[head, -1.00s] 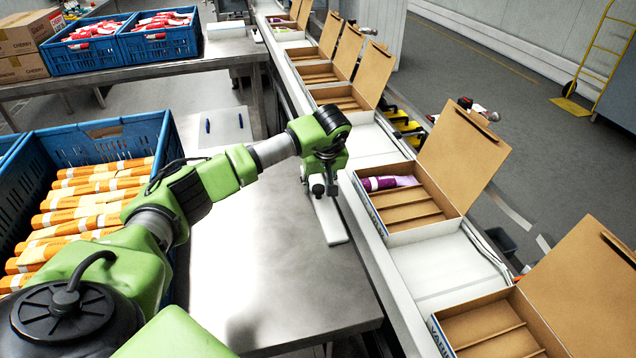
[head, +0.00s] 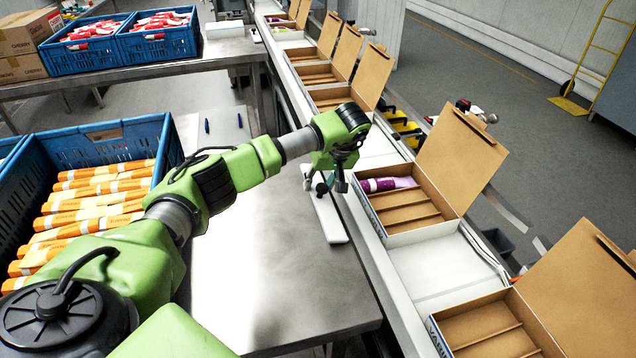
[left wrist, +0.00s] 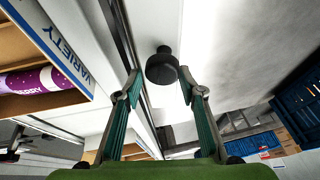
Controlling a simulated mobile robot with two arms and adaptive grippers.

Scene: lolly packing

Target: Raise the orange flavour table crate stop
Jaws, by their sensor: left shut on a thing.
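The knob (left wrist: 161,66) shows in the left wrist view, between the finger lines of my left gripper (left wrist: 160,88). In the head view my left gripper (head: 326,184) is low over the far end of the bar, one finger on each side of the knob. It is shut on the stop; the exact contact is hard to see. My right gripper is out of view.
A blue crate (head: 95,134) of orange packs stands left of the arm. The conveyor (head: 440,275) runs along the table's right side with several open cardboard boxes; one box (head: 408,222) holds a purple pack. The table's front is clear.

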